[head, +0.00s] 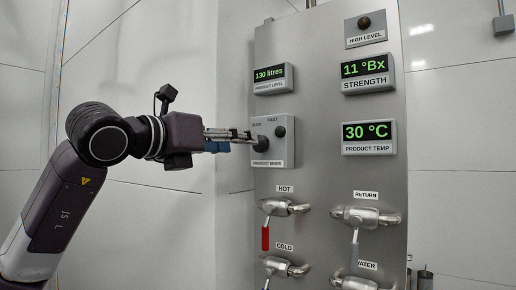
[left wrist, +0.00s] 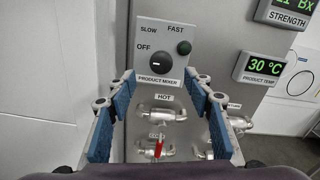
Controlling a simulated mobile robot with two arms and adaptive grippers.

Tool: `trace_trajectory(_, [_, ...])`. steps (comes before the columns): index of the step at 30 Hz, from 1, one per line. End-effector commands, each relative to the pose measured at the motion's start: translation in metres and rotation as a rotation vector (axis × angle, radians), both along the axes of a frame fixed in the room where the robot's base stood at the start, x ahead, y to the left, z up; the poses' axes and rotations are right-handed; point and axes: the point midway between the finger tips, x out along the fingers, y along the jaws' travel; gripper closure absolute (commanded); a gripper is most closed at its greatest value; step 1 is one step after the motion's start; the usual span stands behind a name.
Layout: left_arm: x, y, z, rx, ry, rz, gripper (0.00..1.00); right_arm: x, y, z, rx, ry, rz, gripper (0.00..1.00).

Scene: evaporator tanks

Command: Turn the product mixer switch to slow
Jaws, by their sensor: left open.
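The product mixer switch is a round black knob (left wrist: 160,61) on a grey box labelled PRODUCT MIXER (left wrist: 150,35). OFF is marked to its left, SLOW to the upper left and FAST above. In the head view the knob (head: 262,145) sits low on the box (head: 286,153), just beyond my left fingertips. My left gripper (head: 247,136) is open and empty, reaching in from the left. In the left wrist view its blue-padded fingers (left wrist: 163,88) spread wide, with the knob seen between and above them. My right gripper is not in view.
A small dark round lamp or button (left wrist: 184,47) sits right of the knob. Below are the HOT valve with a red handle (head: 265,238) and the RETURN valve (head: 366,217). Displays for level (head: 272,78), strength (head: 368,71) and temperature (head: 369,136) surround the box.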

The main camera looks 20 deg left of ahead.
Motion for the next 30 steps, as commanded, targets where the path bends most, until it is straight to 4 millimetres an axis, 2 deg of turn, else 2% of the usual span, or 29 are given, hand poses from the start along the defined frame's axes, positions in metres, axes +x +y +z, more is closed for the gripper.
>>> trace_trajectory(12, [0.058,-0.022,0.002,0.000,0.003,-0.004,0.53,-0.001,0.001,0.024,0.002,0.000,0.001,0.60])
trace_trajectory(17, [0.067,-0.026,0.000,0.000,0.001,-0.003,0.53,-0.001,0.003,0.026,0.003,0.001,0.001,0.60])
trace_trajectory(24, [0.068,-0.026,-0.001,0.001,0.000,-0.003,0.53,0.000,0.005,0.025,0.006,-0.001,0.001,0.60])
trace_trajectory(30, [0.068,-0.026,0.000,0.001,0.000,-0.004,0.74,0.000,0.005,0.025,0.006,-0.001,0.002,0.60])
